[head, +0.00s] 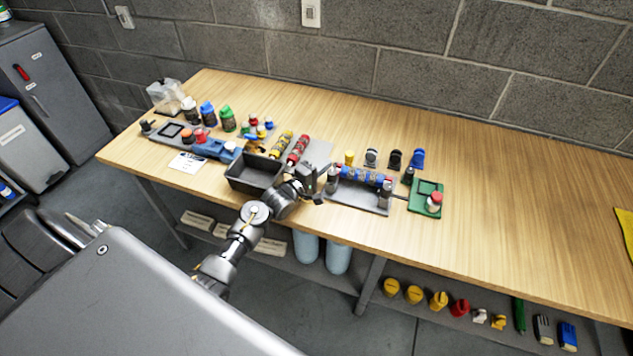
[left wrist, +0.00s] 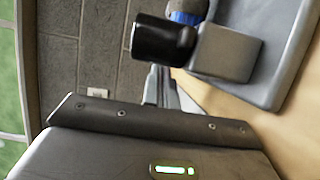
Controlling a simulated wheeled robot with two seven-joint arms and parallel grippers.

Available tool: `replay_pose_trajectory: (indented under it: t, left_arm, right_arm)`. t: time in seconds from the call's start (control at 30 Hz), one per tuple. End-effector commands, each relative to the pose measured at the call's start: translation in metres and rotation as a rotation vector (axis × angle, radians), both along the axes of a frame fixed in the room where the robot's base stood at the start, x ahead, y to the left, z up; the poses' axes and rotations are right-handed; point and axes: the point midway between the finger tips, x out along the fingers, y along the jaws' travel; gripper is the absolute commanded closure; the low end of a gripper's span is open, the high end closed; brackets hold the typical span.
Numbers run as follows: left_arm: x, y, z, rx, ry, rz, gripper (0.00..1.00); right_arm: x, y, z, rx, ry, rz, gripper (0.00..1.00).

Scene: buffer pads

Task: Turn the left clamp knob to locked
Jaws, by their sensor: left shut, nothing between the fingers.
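The left clamp knob shows in the left wrist view as a black cylinder (left wrist: 160,40) beside a grey clamp block (left wrist: 225,52). In the head view the left clamp (head: 333,180) stands at the left end of a grey fixture (head: 358,206). A blue-banded roller (head: 362,176) lies between the left clamp and the right clamp (head: 385,190). My left gripper (head: 315,184) is just left of the left clamp. In the left wrist view its fingers (left wrist: 160,82) are shut and empty, close by the knob; I cannot tell whether they touch it. My right gripper is not in view.
A dark open bin (head: 235,184) sits left of my left gripper, with yellow and red rollers (head: 298,150) behind it. A green box with a red button (head: 433,201) stands right of the fixture. Several small caps stand behind the fixture.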

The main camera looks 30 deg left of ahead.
Motion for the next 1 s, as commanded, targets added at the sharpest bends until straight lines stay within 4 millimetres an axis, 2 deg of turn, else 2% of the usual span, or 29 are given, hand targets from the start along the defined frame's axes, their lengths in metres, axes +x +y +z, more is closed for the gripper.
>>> replay_pose_trajectory:
  t: [0.17, 0.4, 0.6, 0.77, 1.0]
  left_arm:
    - [-0.021, 0.006, -0.002, 0.0, 0.002, 0.001, 1.0]
    - [-0.068, 0.016, -0.002, 0.0, 0.002, 0.0, 1.0]
    - [-0.095, 0.023, -0.002, 0.0, 0.002, 0.001, 1.0]
    - [-0.104, 0.025, -0.001, 0.0, 0.001, 0.0, 1.0]
    - [-0.104, 0.025, -0.001, 0.0, 0.001, 0.0, 1.0]
  right_arm:
    - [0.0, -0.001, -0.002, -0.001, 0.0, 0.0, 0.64]
    - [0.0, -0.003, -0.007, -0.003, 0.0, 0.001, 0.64]
    - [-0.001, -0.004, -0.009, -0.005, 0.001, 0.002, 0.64]
    - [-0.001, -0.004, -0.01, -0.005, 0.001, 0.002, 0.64]
    - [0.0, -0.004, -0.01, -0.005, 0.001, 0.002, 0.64]
